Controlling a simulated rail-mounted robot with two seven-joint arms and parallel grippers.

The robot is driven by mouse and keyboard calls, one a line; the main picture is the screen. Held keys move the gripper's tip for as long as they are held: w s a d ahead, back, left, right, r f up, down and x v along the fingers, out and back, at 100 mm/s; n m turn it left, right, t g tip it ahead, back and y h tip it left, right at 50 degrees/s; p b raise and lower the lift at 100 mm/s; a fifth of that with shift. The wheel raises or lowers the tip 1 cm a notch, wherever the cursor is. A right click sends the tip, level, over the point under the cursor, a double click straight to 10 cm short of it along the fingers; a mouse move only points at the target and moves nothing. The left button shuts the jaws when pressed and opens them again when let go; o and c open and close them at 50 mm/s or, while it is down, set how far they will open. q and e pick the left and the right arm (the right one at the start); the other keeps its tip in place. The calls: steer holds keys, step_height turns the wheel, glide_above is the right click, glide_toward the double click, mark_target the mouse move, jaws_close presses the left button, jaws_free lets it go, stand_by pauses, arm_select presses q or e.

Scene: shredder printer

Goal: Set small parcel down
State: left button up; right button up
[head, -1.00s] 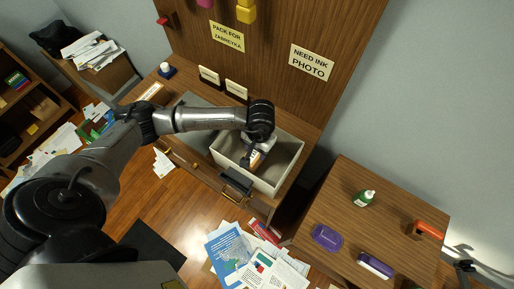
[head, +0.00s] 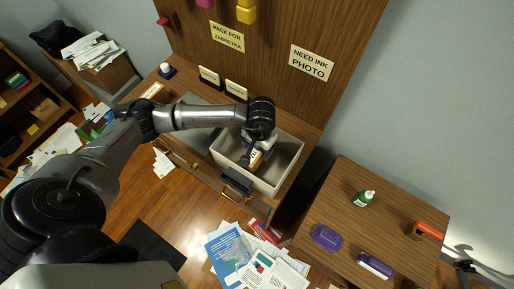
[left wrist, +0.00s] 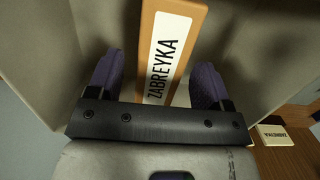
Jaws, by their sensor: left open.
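The small parcel (head: 256,158) is a brown box with a white label, low inside the grey bin (head: 287,180) on the desk. In the left wrist view the parcel (left wrist: 192,22) shows its label reading ZABREYKA. My left gripper (head: 249,156) reaches down into the bin over the parcel. In the left wrist view its two purple-padded fingers (left wrist: 153,80) stand open on either side of the parcel, with gaps showing. The parcel's lower end is hidden behind the gripper body. My right gripper is not seen.
The bin walls rise close around my left gripper. The wooden back panel (head: 270,60) with paper signs stands behind. A side table (head: 340,190) at right holds a green bottle (head: 365,198), purple items and an orange-red item (head: 428,230). Papers (head: 255,260) litter the floor.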

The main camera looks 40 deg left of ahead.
arm_select(q)
step_height(320, 180, up, 11)
steer(key=w, duration=0.1)
steer(key=shift+w+a, duration=0.15)
steer(key=shift+f, duration=0.1)
stand_by(0.5)
